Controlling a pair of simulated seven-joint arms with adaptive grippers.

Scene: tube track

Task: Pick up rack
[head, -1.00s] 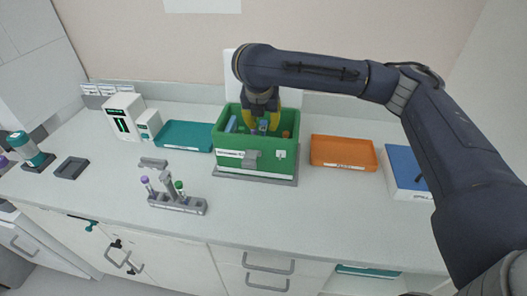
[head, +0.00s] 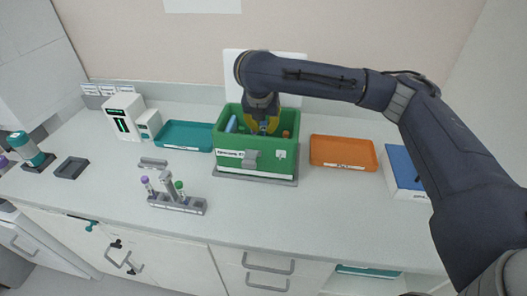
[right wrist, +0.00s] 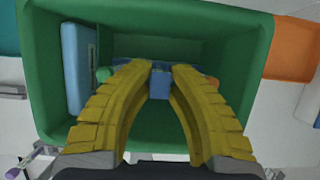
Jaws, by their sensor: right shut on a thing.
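My right gripper (right wrist: 162,68) reaches down into the green bin (head: 228,141). Its yellow fingers are shut on a small blue rack-like block (right wrist: 160,85) inside the bin. The fingers hide part of the block, and its lower end is hard to make out. A grey rack (head: 178,205) with several tubes stands on the front left of the counter, apart from the gripper. My left gripper is not in view.
In the bin lie a light blue box (right wrist: 78,68), a green round thing (right wrist: 104,75) and an orange thing (right wrist: 211,82). A teal tray (head: 187,134) is left of the bin, an orange tray (head: 343,152) right. The bin walls surround the fingers closely. Front-right counter is clear.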

